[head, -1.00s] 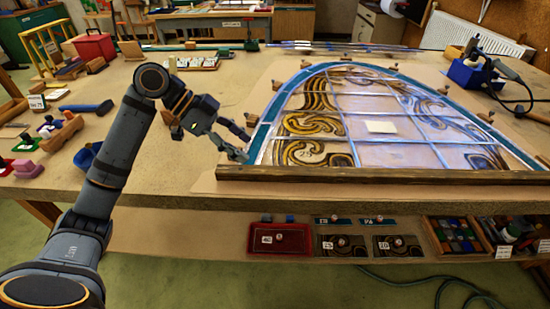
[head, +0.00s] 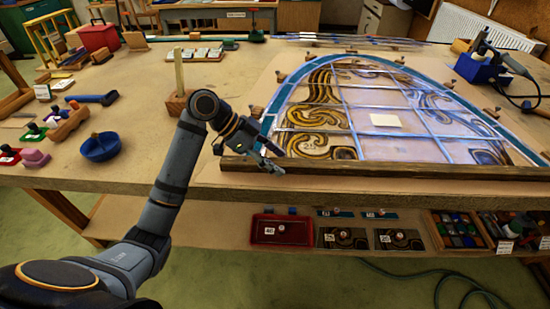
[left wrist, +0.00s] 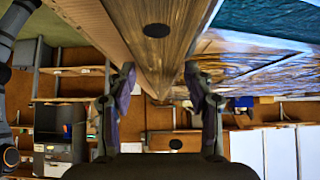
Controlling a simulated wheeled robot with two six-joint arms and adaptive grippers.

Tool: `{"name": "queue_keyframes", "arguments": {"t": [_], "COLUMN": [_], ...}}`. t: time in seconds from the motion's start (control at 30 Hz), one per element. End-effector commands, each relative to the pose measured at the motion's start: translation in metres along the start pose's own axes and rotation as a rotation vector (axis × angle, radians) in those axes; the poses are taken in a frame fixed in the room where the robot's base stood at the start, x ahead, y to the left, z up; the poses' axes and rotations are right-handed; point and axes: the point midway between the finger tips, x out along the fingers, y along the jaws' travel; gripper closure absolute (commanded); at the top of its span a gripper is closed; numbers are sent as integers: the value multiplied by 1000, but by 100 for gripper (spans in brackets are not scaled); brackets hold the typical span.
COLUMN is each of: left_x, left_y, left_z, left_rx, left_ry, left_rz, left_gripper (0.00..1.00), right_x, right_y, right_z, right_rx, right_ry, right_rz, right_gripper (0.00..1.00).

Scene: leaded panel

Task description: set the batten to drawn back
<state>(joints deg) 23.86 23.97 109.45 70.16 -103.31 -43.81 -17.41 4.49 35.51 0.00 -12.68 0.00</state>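The batten (head: 400,172) is a long brown wooden bar along the front edge of the arched leaded panel (head: 385,148). In the left wrist view the batten (left wrist: 150,45) runs away from the camera, with a dark round spot on its face. My left gripper (head: 276,158) is over the left part of the batten. In the left wrist view my left gripper (left wrist: 160,85) has its fingers apart, one each side of the batten's line. I cannot tell whether they touch it. My right gripper is out of view.
A blue bowl (head: 100,147) and a wooden block with an upright stick (head: 179,80) stand left of my arm. Small wooden blocks (head: 280,77) edge the panel. Below the bench, a shelf holds a red tray (head: 283,231) and glass pieces. Bare bench lies left of the panel.

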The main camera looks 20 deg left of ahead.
Motion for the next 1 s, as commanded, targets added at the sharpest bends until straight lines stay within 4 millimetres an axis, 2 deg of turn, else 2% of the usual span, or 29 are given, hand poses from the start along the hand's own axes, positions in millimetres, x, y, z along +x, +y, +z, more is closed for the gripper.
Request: {"name": "queue_keyframes", "arguments": {"t": [0.03,0.07,0.33,0.6,0.83,1.0], "left_x": [0,0,0,0,0,1], "left_y": [0,0,0,2,37,46], "left_z": [0,0,0,0,1,0], "left_rx": [0,0,0,-3,-33,-40], "left_ry": [0,0,0,-1,-5,-1], "left_rz": [0,0,0,-2,-30,-36], "left_gripper": [58,62,99,100,100,100], "right_x": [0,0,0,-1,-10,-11], "right_y": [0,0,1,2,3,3], "right_z": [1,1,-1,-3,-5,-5], "right_rx": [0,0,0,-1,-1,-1], "right_ry": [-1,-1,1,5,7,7], "right_rz": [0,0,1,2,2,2], "right_gripper": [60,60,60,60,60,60]}}
